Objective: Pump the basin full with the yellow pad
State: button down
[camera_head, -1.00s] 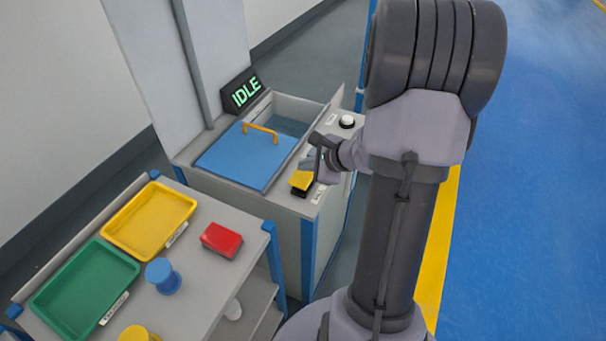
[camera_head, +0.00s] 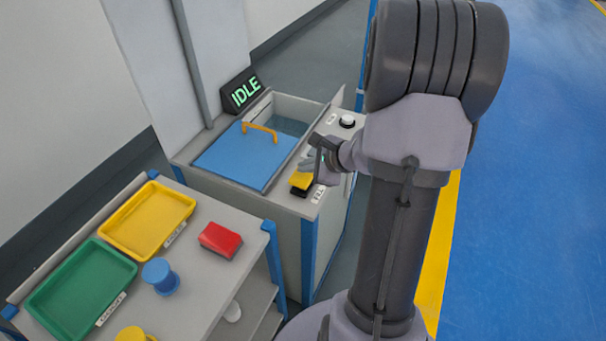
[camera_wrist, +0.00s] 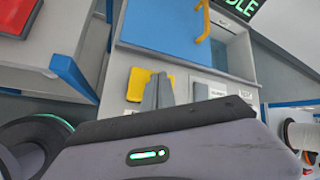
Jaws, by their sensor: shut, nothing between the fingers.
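The yellow pad (camera_head: 301,181) sits on a dark base at the front right of the machine's top; it also shows in the wrist view (camera_wrist: 137,84). The basin (camera_head: 290,122) is set into the machine top, partly under a blue lid (camera_head: 240,155) with a yellow handle. A bluish surface shows inside its uncovered part; I cannot tell its level exactly. My gripper (camera_head: 308,163) is shut and empty, close above the pad. In the wrist view its fingertips (camera_wrist: 160,80) overlap the pad's right edge; I cannot tell whether they touch it.
A display (camera_head: 241,91) reads "IDLE". A white round button (camera_head: 347,121) is on the machine's right side. At lower left a cart holds a yellow tray (camera_head: 186,211), a green tray (camera_head: 128,268), a red block (camera_head: 220,239) and blue and yellow spools.

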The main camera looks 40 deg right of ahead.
aim_at(305, 176)
jog(key=shift+f+b, duration=1.1)
jog(key=shift+f, duration=0.25)
dwell(1.2)
jog(key=shift+r, duration=0.15)
jog(key=shift+r+p, duration=1.15)
jog(key=shift+r, duration=0.45)
jog(key=shift+r, duration=0.1)
jog(key=shift+r+p, duration=1.9)
jog(key=shift+r, duration=0.5)
